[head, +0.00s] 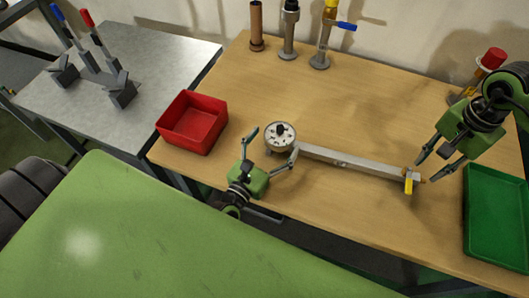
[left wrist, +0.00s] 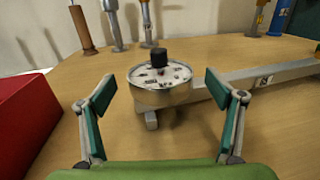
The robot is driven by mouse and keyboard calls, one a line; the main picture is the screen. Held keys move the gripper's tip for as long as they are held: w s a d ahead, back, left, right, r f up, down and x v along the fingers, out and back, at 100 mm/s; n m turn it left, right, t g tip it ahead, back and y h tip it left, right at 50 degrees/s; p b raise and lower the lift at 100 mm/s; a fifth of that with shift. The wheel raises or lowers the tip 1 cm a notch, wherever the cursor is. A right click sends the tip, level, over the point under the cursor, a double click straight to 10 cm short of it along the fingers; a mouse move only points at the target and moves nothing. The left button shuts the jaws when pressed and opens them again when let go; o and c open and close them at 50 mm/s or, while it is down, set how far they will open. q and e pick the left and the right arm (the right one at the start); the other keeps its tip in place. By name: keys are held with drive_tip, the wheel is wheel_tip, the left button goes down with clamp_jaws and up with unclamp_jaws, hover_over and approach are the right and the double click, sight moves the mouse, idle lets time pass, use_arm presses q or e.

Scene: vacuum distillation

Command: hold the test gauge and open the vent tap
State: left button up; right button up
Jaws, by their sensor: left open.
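The test gauge (head: 280,136) is a round white-faced dial with a black knob, at the left end of a long grey bar (head: 345,161) on the wooden table. In the left wrist view the gauge (left wrist: 160,78) stands ahead, between and beyond the fingers. My left gripper (head: 271,149) is open and empty just in front of the gauge; it also shows in the left wrist view (left wrist: 168,92). A yellow lever (head: 409,185), apparently the vent tap, hangs at the bar's right end. My right gripper (head: 438,168) is near that end, with its fingers apart and nothing between them.
A red bin (head: 193,122) stands left of the gauge, and a green tray (head: 497,218) lies at the right. Several upright fittings, including a brown tube (head: 257,27), stand along the back. A grey side table (head: 140,52) holds tools. The middle table behind the bar is clear.

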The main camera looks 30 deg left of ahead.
sight(287, 123)
use_arm(q)
drive_tip(key=shift+w+d, duration=0.15)
drive_tip(key=shift+w, duration=1.35)
drive_tip(key=c, duration=1.8)
drive_tip(key=o, duration=0.8)
drive_tip(key=shift+c, duration=0.2)
drive_tip(key=c, duration=0.7)
drive_tip(key=shift+c, duration=0.4)
use_arm(e)
clamp_jaws()
